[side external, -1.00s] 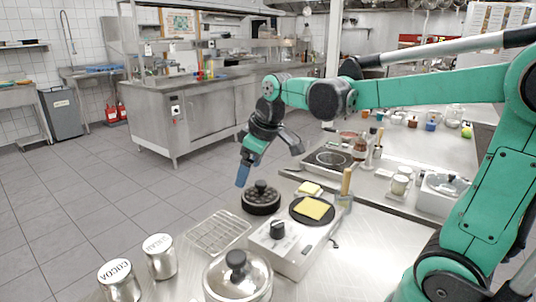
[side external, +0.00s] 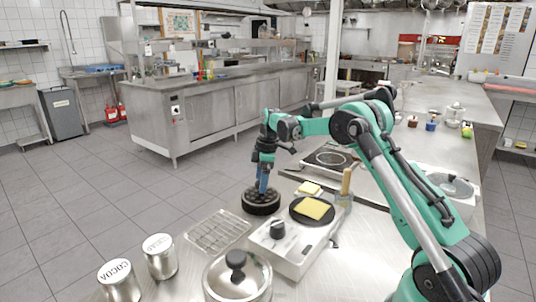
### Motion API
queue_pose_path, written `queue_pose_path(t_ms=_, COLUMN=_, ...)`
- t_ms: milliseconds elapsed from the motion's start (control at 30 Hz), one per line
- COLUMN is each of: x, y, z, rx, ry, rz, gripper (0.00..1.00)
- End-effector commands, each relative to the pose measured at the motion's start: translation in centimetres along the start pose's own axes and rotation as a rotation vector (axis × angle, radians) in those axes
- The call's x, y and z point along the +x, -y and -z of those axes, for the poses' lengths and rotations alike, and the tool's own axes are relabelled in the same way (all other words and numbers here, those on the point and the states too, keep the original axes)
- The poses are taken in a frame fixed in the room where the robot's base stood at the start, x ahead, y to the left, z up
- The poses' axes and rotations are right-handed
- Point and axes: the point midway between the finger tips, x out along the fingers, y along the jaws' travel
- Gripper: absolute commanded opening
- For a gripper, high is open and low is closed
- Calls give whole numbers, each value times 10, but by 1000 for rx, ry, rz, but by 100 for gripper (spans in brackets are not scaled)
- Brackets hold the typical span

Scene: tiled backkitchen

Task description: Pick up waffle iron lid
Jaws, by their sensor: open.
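The waffle iron lid (side external: 260,205) is a round black piece with a studded top, lying on the steel counter behind the waffle iron and wire rack. My gripper (side external: 263,189) points straight down over the lid, with its blue fingers at the lid's knob. The gripper is open; the fingers hide most of the knob, and I cannot tell whether they touch it. The waffle iron base (side external: 292,248) is a white box with a black knob and a round dark plate, on which a yellow square waffle (side external: 311,208) lies.
A wire rack (side external: 217,232) lies left of the base. A glass-lidded pot (side external: 237,277), a cocoa tin (side external: 119,281) and a sugar tin (side external: 160,257) stand at the front. A holder with a wooden-handled tool (side external: 346,183) stands right of the plate. A hot plate (side external: 330,161) is behind.

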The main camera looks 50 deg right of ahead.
Motion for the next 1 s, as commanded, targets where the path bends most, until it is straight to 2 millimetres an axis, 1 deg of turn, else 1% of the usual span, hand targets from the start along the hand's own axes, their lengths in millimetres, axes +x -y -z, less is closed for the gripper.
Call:
queue_pose_path(t_ms=33, x=6, y=0, z=0, rx=0, ry=0, rz=0, gripper=79)
queue_pose_path(t_ms=133, x=14, y=0, z=0, rx=0, ry=0, rz=-1, gripper=79)
queue_pose_path(t_ms=400, x=18, y=0, z=0, rx=1, ry=0, rz=-1, gripper=79)
queue_pose_path(t_ms=433, x=18, y=0, z=0, rx=1, ry=0, rz=-1, gripper=76)
queue_pose_path(t_ms=467, x=17, y=0, z=0, rx=1, ry=0, rz=-1, gripper=68)
queue_pose_path(t_ms=500, x=17, y=0, z=0, rx=1, ry=0, rz=-1, gripper=57)
queue_pose_path(t_ms=567, x=17, y=0, z=0, rx=1, ry=0, rz=-1, gripper=40)
queue_pose_path(t_ms=600, x=17, y=0, z=0, rx=1, ry=0, rz=-1, gripper=28)
queue_pose_path(t_ms=667, x=17, y=0, z=0, rx=1, ry=0, rz=-1, gripper=11)
queue_pose_path(t_ms=700, x=17, y=0, z=0, rx=1, ry=0, rz=-1, gripper=0)
queue_pose_path(t_ms=1000, x=17, y=0, z=0, rx=1, ry=0, rz=-1, gripper=0)
